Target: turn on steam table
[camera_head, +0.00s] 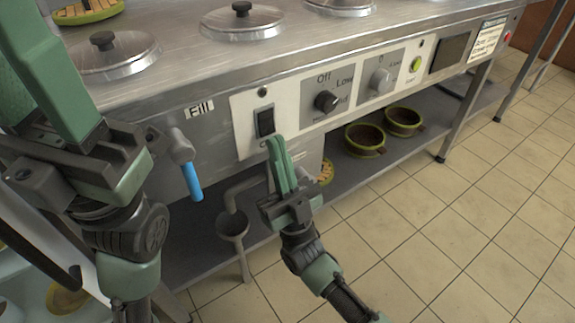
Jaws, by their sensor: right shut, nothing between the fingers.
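The steam table (300,40) is a long metal counter with round lidded wells. Its front panel (300,113) carries a black rocker switch (264,121) at the left end, then a black knob (326,101) and a grey knob (380,80). A green button or lamp (416,65) and a red button (506,37) are farther right. My right gripper (278,143) is shut and empty, its fingertips just below the rocker switch; I cannot tell if they touch. My left arm stands at the left, and its fingertips do not show.
A blue-handled fill tap (192,178) juts from the front left of the panel. A drain funnel (232,225) stands below. The tiled floor (445,225) at right is clear.

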